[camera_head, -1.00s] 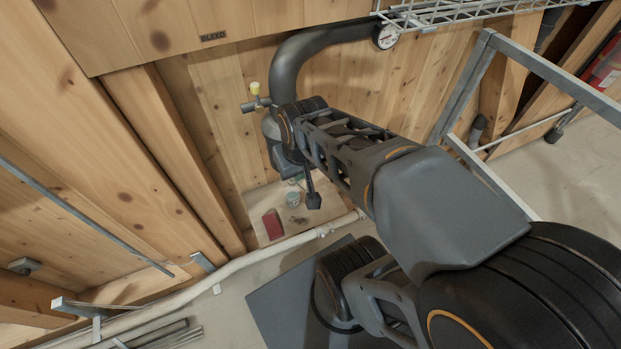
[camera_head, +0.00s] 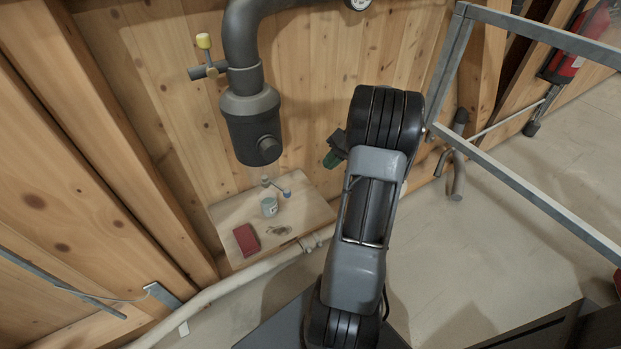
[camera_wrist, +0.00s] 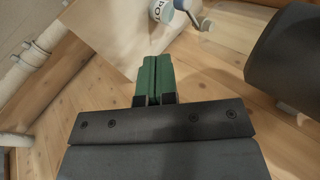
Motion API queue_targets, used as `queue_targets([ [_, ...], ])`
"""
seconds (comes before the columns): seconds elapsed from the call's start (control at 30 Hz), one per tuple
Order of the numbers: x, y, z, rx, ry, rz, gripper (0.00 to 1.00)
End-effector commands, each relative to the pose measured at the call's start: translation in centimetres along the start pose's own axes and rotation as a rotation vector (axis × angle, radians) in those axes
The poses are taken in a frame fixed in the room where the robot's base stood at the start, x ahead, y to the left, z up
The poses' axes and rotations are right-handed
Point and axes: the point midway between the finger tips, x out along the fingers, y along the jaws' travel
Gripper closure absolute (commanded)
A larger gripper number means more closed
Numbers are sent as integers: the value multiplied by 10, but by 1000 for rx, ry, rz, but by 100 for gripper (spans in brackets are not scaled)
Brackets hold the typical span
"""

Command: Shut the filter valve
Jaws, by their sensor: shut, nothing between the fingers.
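The dark filter housing (camera_head: 252,120) hangs from a thick grey pipe on the wooden wall. Another small valve with a yellow handle (camera_head: 204,42) stands on the pipe's left side. I cannot tell from any label which one is the filter valve. My gripper (camera_head: 331,160), with green fingertips, is right of the housing, apart from it and partly hidden by my arm. In the wrist view its fingers (camera_wrist: 152,80) are together and empty.
A wooden shelf (camera_head: 312,207) below the filter holds a small labelled can (camera_head: 269,206) and a red block (camera_head: 246,240). A pale pipe (camera_head: 225,287) runs along the shelf's front. A grey metal frame (camera_head: 530,185) stands at right. A red extinguisher (camera_head: 570,60) is behind it.

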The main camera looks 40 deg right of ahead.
Motion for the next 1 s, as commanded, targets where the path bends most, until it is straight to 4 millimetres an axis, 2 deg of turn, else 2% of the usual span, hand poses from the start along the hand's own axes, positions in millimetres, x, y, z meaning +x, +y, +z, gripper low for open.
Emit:
queue_targets([
  [0.53, 97, 2, 1, -3, -4, 2, 100],
  [0.8, 120, -18, 1, -4, -2, 4, 100],
  [1.0, 126, -23, 1, -2, -2, 4, 100],
])
